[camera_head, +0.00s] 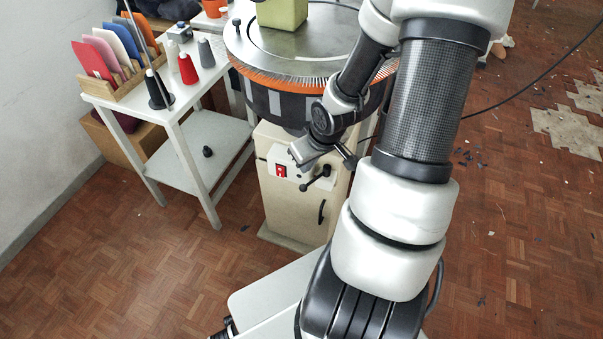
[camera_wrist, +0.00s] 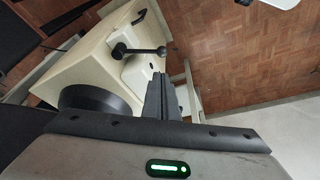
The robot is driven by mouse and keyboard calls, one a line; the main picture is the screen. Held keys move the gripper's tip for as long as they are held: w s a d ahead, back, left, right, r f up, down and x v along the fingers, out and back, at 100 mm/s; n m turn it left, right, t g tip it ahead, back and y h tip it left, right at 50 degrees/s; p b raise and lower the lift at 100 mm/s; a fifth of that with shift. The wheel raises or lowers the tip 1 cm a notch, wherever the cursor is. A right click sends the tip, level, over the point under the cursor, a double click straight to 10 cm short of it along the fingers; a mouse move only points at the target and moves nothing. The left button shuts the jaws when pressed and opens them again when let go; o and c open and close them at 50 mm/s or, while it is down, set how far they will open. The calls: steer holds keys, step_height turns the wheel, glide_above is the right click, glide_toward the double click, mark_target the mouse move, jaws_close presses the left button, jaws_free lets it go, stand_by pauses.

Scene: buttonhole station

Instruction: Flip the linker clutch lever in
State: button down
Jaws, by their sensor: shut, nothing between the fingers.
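The linker clutch lever (camera_head: 315,179) is a short dark arm on the front of the cream cabinet, below the round linker dial (camera_head: 300,45). Its ball knob hangs down and to the left of its hub in the head view. In the wrist view the lever (camera_wrist: 140,50) runs sideways from its hub on the left to the ball knob on the right. My gripper (camera_head: 350,162) is in front of the cabinet, close to the lever's hub. In the wrist view my gripper (camera_wrist: 160,75) has its fingers together and empty, with the tips just short of the knob; contact is not visible.
A red switch (camera_head: 281,170) sits left of the lever. A dark handle (camera_head: 321,211) is lower on the cabinet. A white table (camera_head: 178,112) with yarn cones and coloured panels stands at left. The parquet floor (camera_head: 130,255) in front is mostly clear.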

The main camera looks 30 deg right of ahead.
mark_target(315, 179)
steer(key=b+x, duration=0.5)
steer(key=x, duration=0.4)
steer(key=shift+w+f, duration=0.1)
steer(key=shift+f, duration=0.2)
steer(key=shift+r, duration=0.1)
